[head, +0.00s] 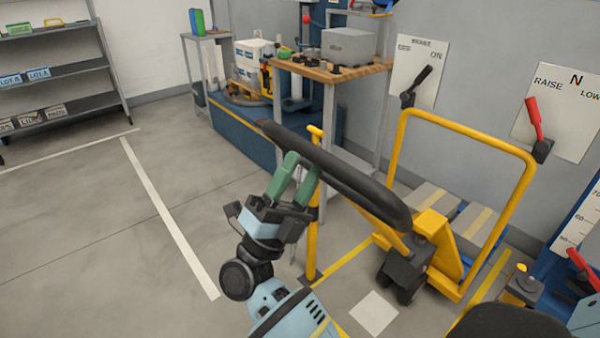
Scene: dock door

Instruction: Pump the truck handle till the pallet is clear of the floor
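The pallet truck (441,238) is yellow, with a tall loop frame and dark wheels, at the right of the head view. Its long black handle (360,187) slants up to the left from the truck. My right gripper (304,163) has green fingers with a gap between them. The fingertips are at the handle's lower edge, near its upper left part; I cannot tell whether they touch it. Grey boxes with yellow bands (476,222) sit behind the truck frame. The pallet under them is mostly hidden, so its height off the floor cannot be told. My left gripper is not in view.
A yellow post (312,245) stands close beside my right gripper. A workbench (335,72) stands behind the handle. Wall panels carry a black lever (417,86) and a red lever (534,118). Open floor (90,230) lies to the left; a shelf (62,70) stands beyond.

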